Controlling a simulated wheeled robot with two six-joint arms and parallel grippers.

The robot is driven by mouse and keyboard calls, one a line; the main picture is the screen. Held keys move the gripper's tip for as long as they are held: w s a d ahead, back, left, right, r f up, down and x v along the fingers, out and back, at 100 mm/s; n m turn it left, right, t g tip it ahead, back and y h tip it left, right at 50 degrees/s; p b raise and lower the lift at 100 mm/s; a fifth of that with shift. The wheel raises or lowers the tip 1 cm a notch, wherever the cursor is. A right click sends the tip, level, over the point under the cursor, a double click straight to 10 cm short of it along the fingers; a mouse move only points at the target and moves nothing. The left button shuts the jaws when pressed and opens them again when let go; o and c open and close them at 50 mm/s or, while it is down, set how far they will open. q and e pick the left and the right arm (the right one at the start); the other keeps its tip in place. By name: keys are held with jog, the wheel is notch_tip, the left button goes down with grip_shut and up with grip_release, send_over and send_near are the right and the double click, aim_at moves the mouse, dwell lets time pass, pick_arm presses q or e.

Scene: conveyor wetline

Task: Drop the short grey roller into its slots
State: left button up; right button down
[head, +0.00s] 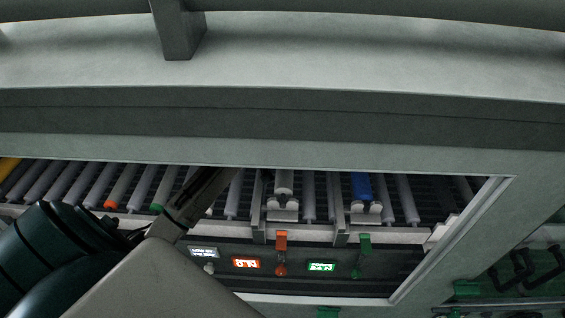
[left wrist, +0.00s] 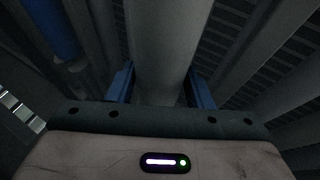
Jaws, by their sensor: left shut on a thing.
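In the left wrist view, a pale grey roller (left wrist: 160,50) runs from the top edge down between the two blue fingers of my left gripper (left wrist: 160,88). The fingers are shut on it, one on each side. In the head view, my left arm comes in from the lower left. Its dark end (head: 203,190) is in front of the roller row, and the fingertips cannot be made out. A short grey roller (head: 284,181) shows right of it above a pale bracket. I cannot tell whether this is the held one. The slots are not clear. My right gripper is not in view.
Several long grey rollers (head: 148,186) lie side by side in the bed. A blue roller (head: 361,186) lies to the right. An orange lever (head: 281,252) and a green lever (head: 362,255) stand in front, beside lit signs. A wide pale frame (head: 290,152) overhangs the opening.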

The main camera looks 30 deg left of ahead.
pick_arm(q)
jog(key=shift+f, duration=1)
jog(key=o, duration=1.2)
jog(key=shift+c, duration=0.2)
